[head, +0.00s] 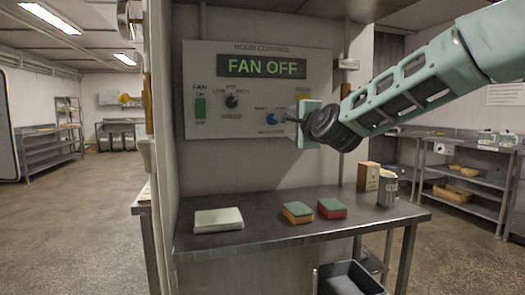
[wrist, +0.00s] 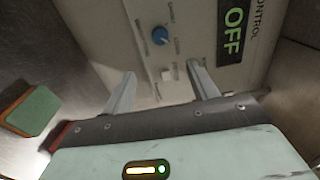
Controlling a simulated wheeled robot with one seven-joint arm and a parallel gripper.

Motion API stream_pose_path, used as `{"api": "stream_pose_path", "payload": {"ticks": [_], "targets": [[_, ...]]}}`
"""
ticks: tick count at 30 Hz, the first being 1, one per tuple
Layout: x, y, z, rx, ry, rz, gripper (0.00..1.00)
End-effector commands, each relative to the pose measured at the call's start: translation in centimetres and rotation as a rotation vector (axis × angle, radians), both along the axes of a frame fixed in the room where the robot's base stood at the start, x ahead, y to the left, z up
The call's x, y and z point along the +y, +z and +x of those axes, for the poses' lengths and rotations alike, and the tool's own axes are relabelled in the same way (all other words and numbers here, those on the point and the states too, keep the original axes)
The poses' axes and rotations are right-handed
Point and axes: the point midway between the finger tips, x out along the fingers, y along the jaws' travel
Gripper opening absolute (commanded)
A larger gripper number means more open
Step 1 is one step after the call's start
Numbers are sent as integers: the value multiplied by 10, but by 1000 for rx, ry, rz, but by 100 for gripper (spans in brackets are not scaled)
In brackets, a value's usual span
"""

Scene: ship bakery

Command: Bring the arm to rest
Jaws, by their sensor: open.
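My arm (head: 415,90) reaches in from the upper right in the head view. My gripper (head: 289,117) is in front of the right part of the hood control panel (head: 215,70). In the wrist view my gripper (wrist: 162,82) is open, its two fingers apart with nothing between them. The panel (wrist: 110,40) lies beyond the fingertips, with a blue knob (wrist: 160,35) and a small pale button (wrist: 167,74). I cannot tell whether a fingertip touches the panel. The display (head: 262,67) reads FAN OFF.
Below the panel is a metal table (head: 265,228) with a pale block (head: 218,219), two sponges (head: 297,212) (head: 332,208), a box (head: 368,176) and a can (head: 388,187). A dark bin (head: 350,278) stands underneath. Open floor (head: 80,230) is at left; shelves (head: 465,180) are at right.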

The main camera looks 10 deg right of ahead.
Motion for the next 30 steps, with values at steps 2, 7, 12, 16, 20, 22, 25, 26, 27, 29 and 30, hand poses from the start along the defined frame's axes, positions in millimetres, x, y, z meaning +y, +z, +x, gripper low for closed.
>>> {"api": "stream_pose_path", "payload": {"ticks": [2, 7, 12, 16, 20, 22, 25, 26, 27, 29, 30], "targets": [[5, -3, -1, 9, 10, -12, 59], [54, -40, -24, 120, 139, -168, 59], [126, -113, -88, 309, 403, -490, 59], [162, -169, -156, 436, 636, -757, 59], [177, -220, -234, 543, 893, -1026, 59], [175, -243, -276, 588, 1031, -1160, 59], [165, -267, -327, 637, 1211, -1321, 59], [161, -273, -341, 649, 1262, -1364, 59], [155, -280, -359, 664, 1326, -1416, 59], [145, -288, -383, 682, 1420, -1486, 59], [138, -293, -398, 693, 1481, -1532, 59]]}}
